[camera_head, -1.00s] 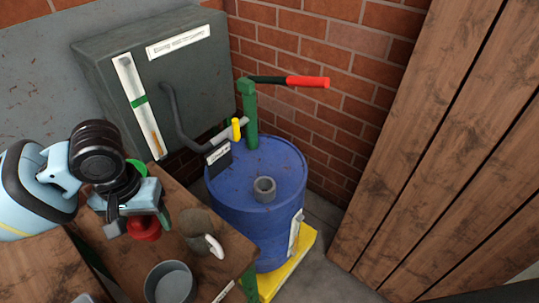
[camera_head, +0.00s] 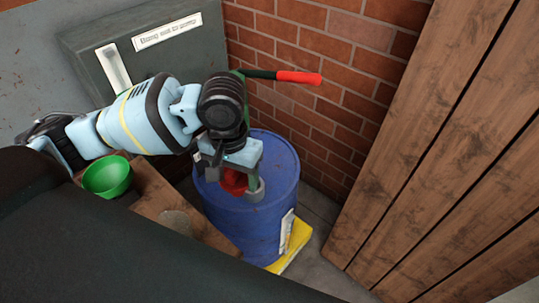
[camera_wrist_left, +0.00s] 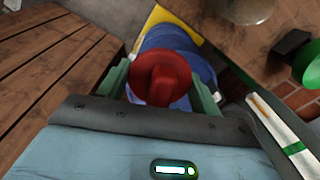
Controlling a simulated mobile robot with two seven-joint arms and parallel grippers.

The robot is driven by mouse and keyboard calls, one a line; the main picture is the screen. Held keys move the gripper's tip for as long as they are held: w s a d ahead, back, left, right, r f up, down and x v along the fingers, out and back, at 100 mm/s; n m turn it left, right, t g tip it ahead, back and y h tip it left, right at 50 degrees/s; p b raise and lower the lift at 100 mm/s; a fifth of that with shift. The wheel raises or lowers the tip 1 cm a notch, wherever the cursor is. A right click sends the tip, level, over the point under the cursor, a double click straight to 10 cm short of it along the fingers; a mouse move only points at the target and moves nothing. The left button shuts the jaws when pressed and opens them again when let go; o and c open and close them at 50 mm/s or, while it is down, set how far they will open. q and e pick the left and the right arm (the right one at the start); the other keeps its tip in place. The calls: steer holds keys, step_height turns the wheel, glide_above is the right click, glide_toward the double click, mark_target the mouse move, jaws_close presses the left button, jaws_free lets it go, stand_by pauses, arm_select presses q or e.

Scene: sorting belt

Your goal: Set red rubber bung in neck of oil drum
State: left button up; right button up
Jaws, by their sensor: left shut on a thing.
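The red rubber bung (camera_head: 233,182) is between the fingers of my left gripper (camera_head: 236,177), which is shut on it. It also shows in the left wrist view (camera_wrist_left: 158,80) between the green fingers. The blue oil drum (camera_head: 225,215) stands below. Its grey neck (camera_head: 256,192) shows just right of the bung and is partly covered by a finger. The bung looks above and a little left of the neck, not in it; the exact height gap is hard to tell. My right gripper is not in view.
A pump with a red handle (camera_head: 298,78) rises behind my left gripper. A wooden bench (camera_head: 155,195) with a green bowl (camera_head: 107,177) stands left of the drum. A grey cabinet (camera_head: 180,60) and brick wall (camera_head: 320,30) are behind. Wooden planks (camera_head: 440,130) stand right.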

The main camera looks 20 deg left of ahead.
arm_select(q)
steer(key=shift+w+f, duration=0.15)
steer(key=shift+w, duration=0.2)
steer(key=w+a+f+p, duration=0.1)
steer(key=w+a+f, duration=0.2)
steer(key=w+f, duration=0.7)
steer(key=w, duration=0.2)
steer(key=shift+w+a+f, duration=0.15)
steer(key=shift+w, duration=0.15)
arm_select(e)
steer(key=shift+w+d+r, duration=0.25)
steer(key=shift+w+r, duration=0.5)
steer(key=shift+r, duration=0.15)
arm_select(q)
steer(key=shift+f+b, duration=1.1)
steer(key=shift+f, duration=1.45)
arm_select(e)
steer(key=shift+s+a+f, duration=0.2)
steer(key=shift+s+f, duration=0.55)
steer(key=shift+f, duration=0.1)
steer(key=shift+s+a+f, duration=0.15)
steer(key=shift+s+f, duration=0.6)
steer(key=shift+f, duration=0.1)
arm_select(q)
steer(key=shift+r, duration=0.1)
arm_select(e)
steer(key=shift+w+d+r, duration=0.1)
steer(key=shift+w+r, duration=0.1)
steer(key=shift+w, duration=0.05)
